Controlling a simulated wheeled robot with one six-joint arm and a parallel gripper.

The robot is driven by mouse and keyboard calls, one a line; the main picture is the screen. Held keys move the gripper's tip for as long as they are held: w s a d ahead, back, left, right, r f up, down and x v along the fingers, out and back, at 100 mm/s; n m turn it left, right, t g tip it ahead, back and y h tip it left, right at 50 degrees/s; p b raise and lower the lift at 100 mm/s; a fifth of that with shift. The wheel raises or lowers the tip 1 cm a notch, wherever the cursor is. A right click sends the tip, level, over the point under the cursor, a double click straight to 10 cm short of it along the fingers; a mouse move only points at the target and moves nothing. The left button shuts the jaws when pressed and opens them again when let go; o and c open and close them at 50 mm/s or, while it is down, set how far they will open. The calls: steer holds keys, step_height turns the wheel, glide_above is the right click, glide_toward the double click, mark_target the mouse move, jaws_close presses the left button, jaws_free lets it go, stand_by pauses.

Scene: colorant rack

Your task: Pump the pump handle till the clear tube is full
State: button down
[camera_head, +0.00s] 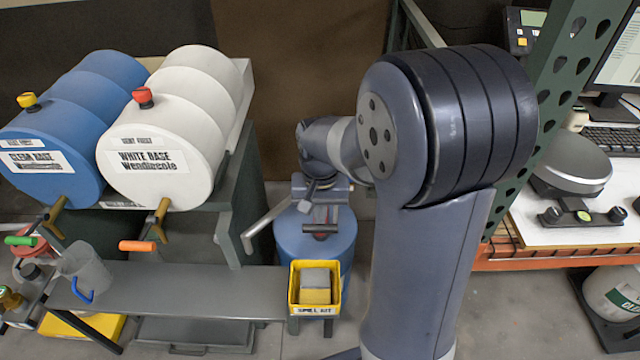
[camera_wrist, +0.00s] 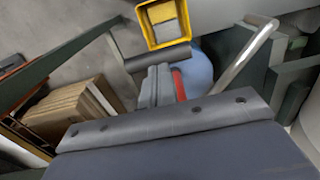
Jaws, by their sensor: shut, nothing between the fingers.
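My gripper (camera_head: 320,205) hangs over a blue drum (camera_head: 290,242), partly behind my arm. In the wrist view its narrow grey fingers (camera_wrist: 158,85) are shut with nothing between them. A red part shows beside the fingers and over the drum (camera_wrist: 200,68). A pale metal bar (camera_head: 268,222), which may be the pump handle, slants out left of the drum. It also shows in the wrist view (camera_wrist: 248,52), right of my fingers and apart from them. A dark bar (camera_wrist: 158,57) crosses just beyond the fingers; I cannot tell what it is. I cannot make out the clear tube.
A yellow spill kit bin (camera_head: 315,310) stands in front of the drum. A grey bench (camera_head: 190,280) lies left, below the blue (camera_head: 50,130) and white (camera_head: 170,120) base drums. A green rack post (camera_head: 560,80) and a white desk stand right.

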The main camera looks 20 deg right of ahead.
step_height(320, 180, up, 6)
steer(key=p, duration=0.4)
steer(key=shift+s, duration=0.1)
steer(key=shift+f+b, duration=2.65)
steer(key=shift+f, duration=1.05)
